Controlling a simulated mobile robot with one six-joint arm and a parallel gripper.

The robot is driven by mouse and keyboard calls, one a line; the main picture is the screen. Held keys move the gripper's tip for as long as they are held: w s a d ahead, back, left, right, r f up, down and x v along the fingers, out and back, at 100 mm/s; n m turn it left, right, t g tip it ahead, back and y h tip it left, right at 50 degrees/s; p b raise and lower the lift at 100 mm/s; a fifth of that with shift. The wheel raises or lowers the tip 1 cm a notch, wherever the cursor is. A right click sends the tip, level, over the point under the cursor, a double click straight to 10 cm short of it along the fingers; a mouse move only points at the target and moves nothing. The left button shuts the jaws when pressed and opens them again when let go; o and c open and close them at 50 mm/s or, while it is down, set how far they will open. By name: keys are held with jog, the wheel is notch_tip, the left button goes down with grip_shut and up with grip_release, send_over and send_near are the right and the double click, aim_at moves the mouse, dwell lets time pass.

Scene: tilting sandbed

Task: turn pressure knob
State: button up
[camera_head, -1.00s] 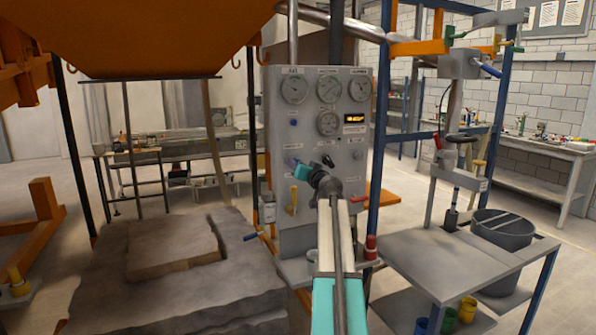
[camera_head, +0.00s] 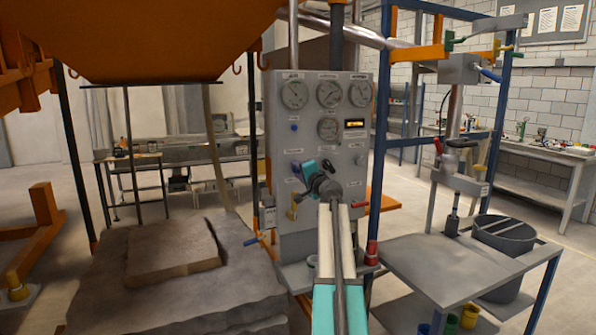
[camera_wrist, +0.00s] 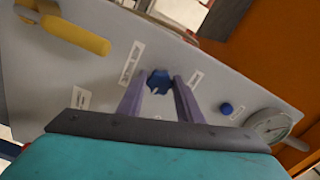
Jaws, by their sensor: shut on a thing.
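The pressure knob is small, blue and lobed (camera_wrist: 158,81) on the grey panel, in the wrist view. My gripper (camera_wrist: 158,84) has its two purple fingers on either side of this knob and is shut on it. In the head view my gripper (camera_head: 297,170) is at the left half of the panel (camera_head: 350,215), below the gauges. Its teal body and my arm cover part of the panel there, and the knob cannot be made out in that view.
A round blue button (camera_head: 294,127) sits above my gripper, under a gauge (camera_head: 295,93). A yellow lever (camera_head: 293,207) is just below it and a red-handled valve (camera_head: 360,205) is to the right. A stone block (camera_head: 173,255) lies left; a grey table (camera_head: 425,262) stands right.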

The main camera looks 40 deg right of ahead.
jog(key=shift+r+m+p, duration=0.15)
jog(key=shift+m+p, duration=2)
jog(key=shift+m, duration=2.45)
jog(key=o, duration=1)
jog(key=shift+o, duration=0.2)
jog(key=shift+s, duration=0.15)
jog(key=b+v, duration=0.3)
jog(key=v, duration=1)
jog(key=shift+s, duration=0.25)
jog(key=shift+a, duration=0.1)
